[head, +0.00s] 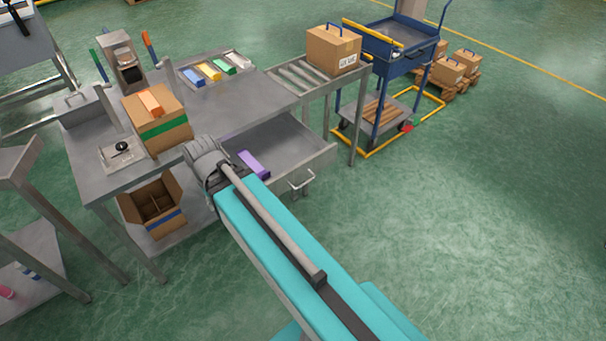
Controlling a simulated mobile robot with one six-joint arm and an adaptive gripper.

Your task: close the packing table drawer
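The packing table (235,107) is a grey metal bench left of centre. Its drawer (287,143) is pulled out on the near right side, below the tabletop. A purple object (253,163) lies in the drawer, partly covered by my arm. The drawer's handle (301,183) sticks out from its front. My arm reaches up from the bottom right, and its grey end part is over the table's near edge, left of the drawer front. I cannot make out my gripper's fingers; my arm is apart from the handle in the picture.
A cardboard box (165,128) with a green band stands on the tabletop. A roller conveyor (300,74) carries a box (333,50). A blue cart (385,50) stands behind. The green floor (470,200) at right is clear.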

